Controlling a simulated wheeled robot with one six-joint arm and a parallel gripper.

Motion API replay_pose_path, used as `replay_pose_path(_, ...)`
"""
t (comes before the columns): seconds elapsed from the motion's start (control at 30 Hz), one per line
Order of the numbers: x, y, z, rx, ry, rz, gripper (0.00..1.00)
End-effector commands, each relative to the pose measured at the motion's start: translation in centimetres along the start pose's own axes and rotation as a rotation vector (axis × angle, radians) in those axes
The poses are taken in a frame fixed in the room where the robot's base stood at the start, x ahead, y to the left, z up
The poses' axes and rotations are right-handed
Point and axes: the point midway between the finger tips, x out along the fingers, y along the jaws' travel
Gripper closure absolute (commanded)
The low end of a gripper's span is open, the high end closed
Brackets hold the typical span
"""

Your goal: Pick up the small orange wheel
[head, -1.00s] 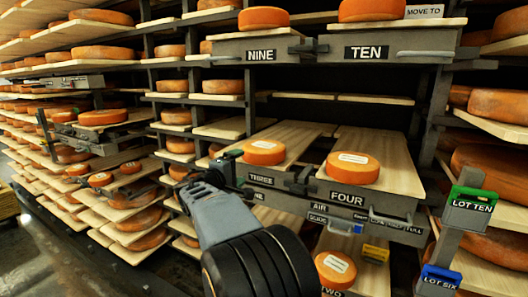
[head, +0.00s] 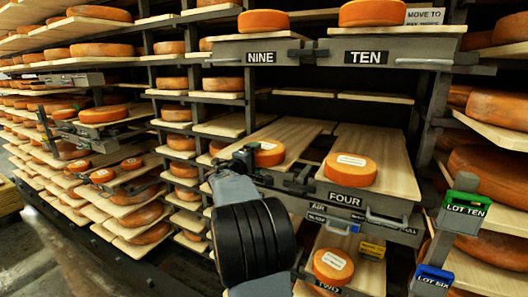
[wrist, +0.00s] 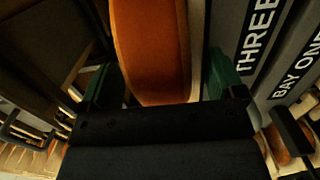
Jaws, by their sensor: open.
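A small orange wheel (head: 271,154) with a pale label lies flat on the light wooden board marked THREE, its left side partly hidden by my gripper (head: 250,157). In the wrist view the wheel's orange side (wrist: 150,45) fills the upper middle. My gripper (wrist: 163,80) is open there, with one green-padded finger on each side of the wheel's near edge. The wheel's edge reaches between the fingers; I cannot tell whether either finger touches it.
Another orange wheel (head: 351,169) lies on the board marked FOUR to the right. A wheel (head: 333,266) lies on a lower board marked TWO. Wheels stand on the shelf marked NINE and TEN above. A post with green LOT TEN tag (head: 466,209) stands at right.

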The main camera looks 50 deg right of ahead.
Motion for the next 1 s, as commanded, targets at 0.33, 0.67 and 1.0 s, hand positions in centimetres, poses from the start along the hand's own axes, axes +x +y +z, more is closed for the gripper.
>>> replay_pose_path(0.33,-0.02,-0.02,-0.01,0.000,0.000,0.000,0.27)
replay_pose_path(0.67,-0.04,-0.02,0.00,0.000,0.000,0.000,0.59)
replay_pose_path(1.0,-0.04,-0.02,0.00,0.000,0.000,0.000,0.91)
